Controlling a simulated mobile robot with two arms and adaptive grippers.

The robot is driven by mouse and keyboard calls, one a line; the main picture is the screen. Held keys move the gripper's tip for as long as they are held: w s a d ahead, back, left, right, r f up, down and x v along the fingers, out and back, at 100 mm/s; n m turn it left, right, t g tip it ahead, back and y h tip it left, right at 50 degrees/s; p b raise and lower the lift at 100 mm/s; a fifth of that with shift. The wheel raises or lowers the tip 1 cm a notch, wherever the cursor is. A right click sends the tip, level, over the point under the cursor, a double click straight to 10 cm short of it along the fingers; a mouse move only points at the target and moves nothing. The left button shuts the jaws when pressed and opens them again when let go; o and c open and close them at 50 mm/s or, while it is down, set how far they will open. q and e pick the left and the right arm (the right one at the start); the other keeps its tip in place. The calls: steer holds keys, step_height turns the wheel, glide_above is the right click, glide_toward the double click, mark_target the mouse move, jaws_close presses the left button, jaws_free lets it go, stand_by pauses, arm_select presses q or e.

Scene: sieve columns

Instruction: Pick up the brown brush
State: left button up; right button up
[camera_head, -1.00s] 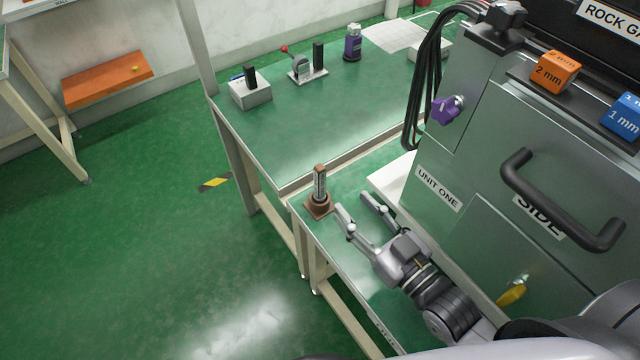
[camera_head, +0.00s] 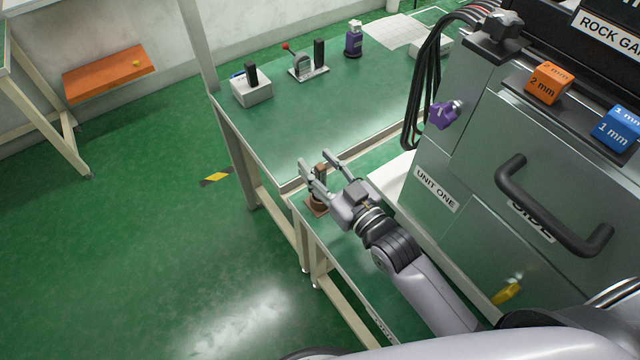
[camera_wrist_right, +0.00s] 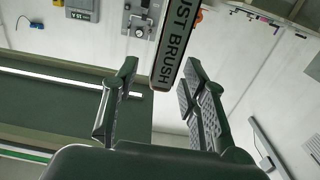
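The brown brush (camera_head: 320,174) stands upright on a brown base (camera_head: 316,207) at the left end of the narrow green bench. My right gripper (camera_head: 320,158) is open at the brush, with one finger on each side of it in the head view. In the right wrist view the handle, with a label ending "UST BRUSH" (camera_wrist_right: 176,42), reaches between the open fingers (camera_wrist_right: 159,75). A gap shows on the left finger's side; I cannot tell whether the right finger touches it. Part of the brush is hidden behind the gripper. My left gripper is not in view.
The grey cabinet marked UNIT ONE (camera_head: 436,190) stands to the right, with a black handle (camera_head: 550,205). A larger green table (camera_head: 300,125) behind holds a grey box (camera_head: 251,92), a lever device (camera_head: 303,67) and a purple bottle (camera_head: 353,40). Open floor lies left.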

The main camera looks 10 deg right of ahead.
steer(key=shift+c, duration=0.4)
jaws_close()
